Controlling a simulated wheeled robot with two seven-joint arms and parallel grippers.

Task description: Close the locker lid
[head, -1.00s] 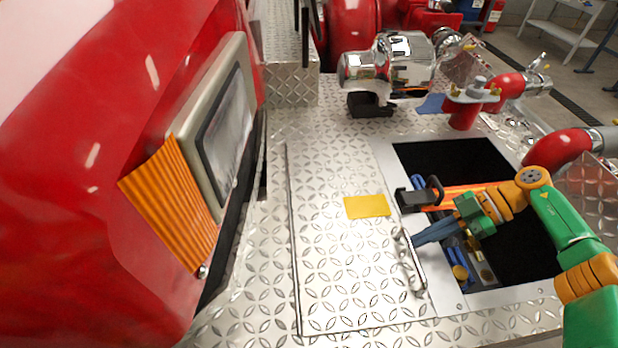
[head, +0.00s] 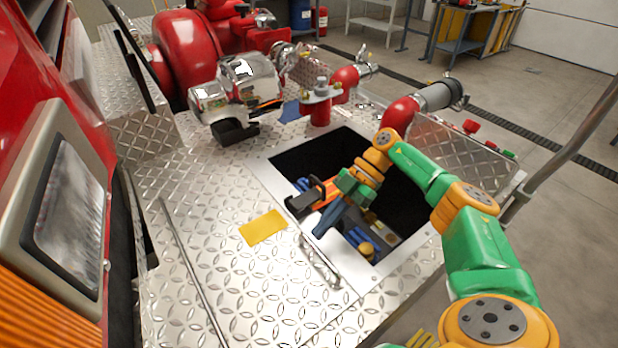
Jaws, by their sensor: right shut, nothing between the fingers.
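The locker lid (head: 235,270) appears to be the flat diamond-plate panel left of the locker opening. It has a yellow label (head: 263,228) and a metal bar handle (head: 322,262) along its right side. The dark locker opening (head: 400,195) is uncovered. My right gripper (head: 320,232) is shut and empty, its blue-grey fingers pointing down-left at the opening's left edge. The fingertips are close to the handle's upper end; I cannot tell whether they touch it. My left gripper is out of view.
A black-and-orange tool (head: 303,203) lies by the opening's left edge, beside my right fingers. Blue and yellow items (head: 366,248) sit inside the locker. A chrome fitting (head: 238,92) and a red pipe (head: 402,112) stand beyond it. A red vehicle body flanks the left.

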